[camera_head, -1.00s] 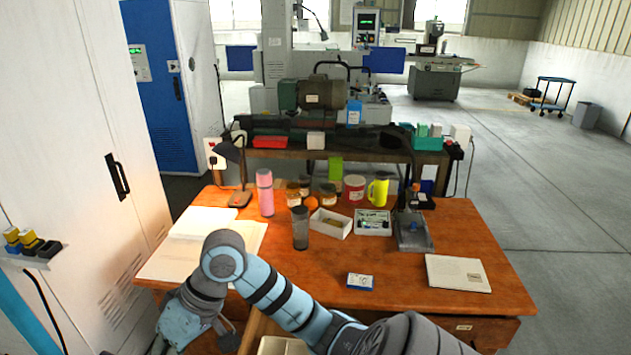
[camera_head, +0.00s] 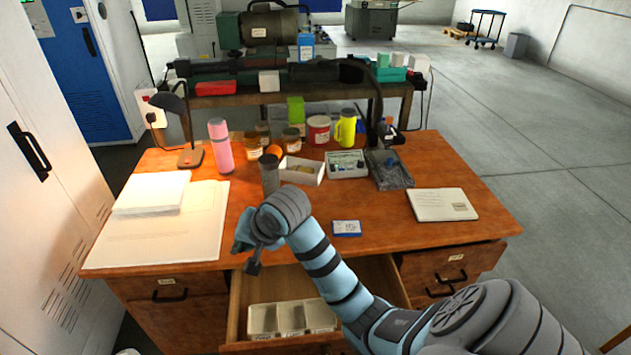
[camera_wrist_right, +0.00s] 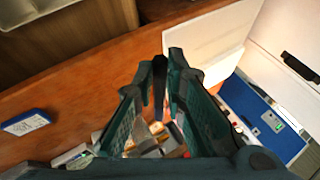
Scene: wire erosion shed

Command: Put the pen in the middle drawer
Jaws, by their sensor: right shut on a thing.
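My right gripper (camera_head: 243,232) is over the front part of the desk, above the back left of the open middle drawer (camera_head: 380,277). In the right wrist view its two teal fingers (camera_wrist_right: 153,76) are closed around a thin black thing (camera_wrist_right: 160,76). This looks like the pen, seen nearly end-on. The middle drawer is pulled out and holds a pale divided tray (camera_head: 292,319). My right forearm crosses over the drawer and hides part of it. My left gripper is out of view.
The wooden desk (camera_head: 400,229) carries papers (camera_head: 160,236), a dark tumbler (camera_head: 269,176), a pink bottle (camera_head: 221,148), a white open box (camera_head: 302,170), a blue card box (camera_head: 346,228) and a notebook (camera_head: 442,204). Closed drawers flank the open one.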

